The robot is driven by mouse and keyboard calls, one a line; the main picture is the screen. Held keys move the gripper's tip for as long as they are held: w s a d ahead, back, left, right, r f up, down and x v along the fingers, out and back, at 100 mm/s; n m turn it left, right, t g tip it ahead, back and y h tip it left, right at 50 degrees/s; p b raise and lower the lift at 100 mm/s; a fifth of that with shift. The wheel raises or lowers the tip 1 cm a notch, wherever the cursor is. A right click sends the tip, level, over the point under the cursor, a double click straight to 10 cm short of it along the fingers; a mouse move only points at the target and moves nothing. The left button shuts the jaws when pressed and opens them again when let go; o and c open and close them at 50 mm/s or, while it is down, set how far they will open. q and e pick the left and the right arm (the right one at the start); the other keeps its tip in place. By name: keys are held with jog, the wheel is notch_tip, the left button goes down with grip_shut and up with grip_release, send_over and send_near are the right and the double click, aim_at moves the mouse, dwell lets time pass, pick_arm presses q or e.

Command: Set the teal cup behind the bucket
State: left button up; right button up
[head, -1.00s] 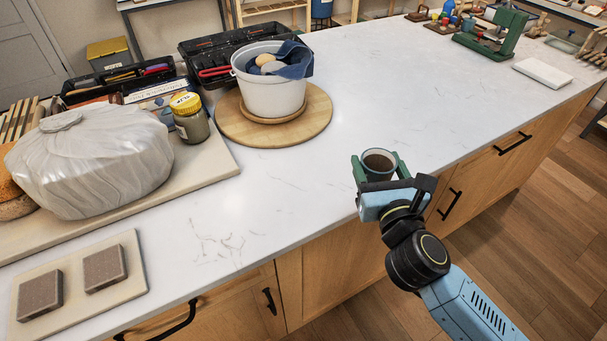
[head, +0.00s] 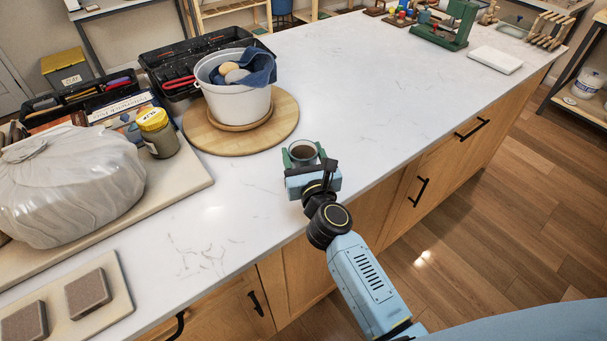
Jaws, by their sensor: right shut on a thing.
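The teal cup (head: 302,150) shows in the head view, upright, with a dark inside. My right gripper (head: 303,158) is shut on it, near the front edge of the white counter. Whether the cup touches the counter I cannot tell. The bucket (head: 236,103) is white and stands on a round wooden board (head: 284,118), behind and to the left of the cup. It holds a blue cloth (head: 258,68) and rounded sponges. My left gripper is not in view.
A yellow-lidded jar (head: 158,133) and a wrapped lump (head: 70,185) stand left of the bucket. A black toolbox (head: 172,75) lies behind the bucket on the left. The counter (head: 370,95) is clear right of the round board. A green press (head: 450,25) stands far right.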

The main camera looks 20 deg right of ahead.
jog(key=shift+f+b, duration=1.6)
jog(key=shift+f, duration=0.4)
jog(key=shift+f, duration=0.1)
jog(key=shift+f, duration=0.15)
jog(key=o, duration=1)
jog(key=shift+o, duration=0.2)
jog(key=shift+s+r, duration=0.15)
jog(key=shift+r, duration=0.1)
jog(key=s, duration=1.1)
jog(key=shift+s+a+b, duration=0.25)
jog(key=shift+s+b, duration=0.1)
jog(key=shift+b, duration=0.1)
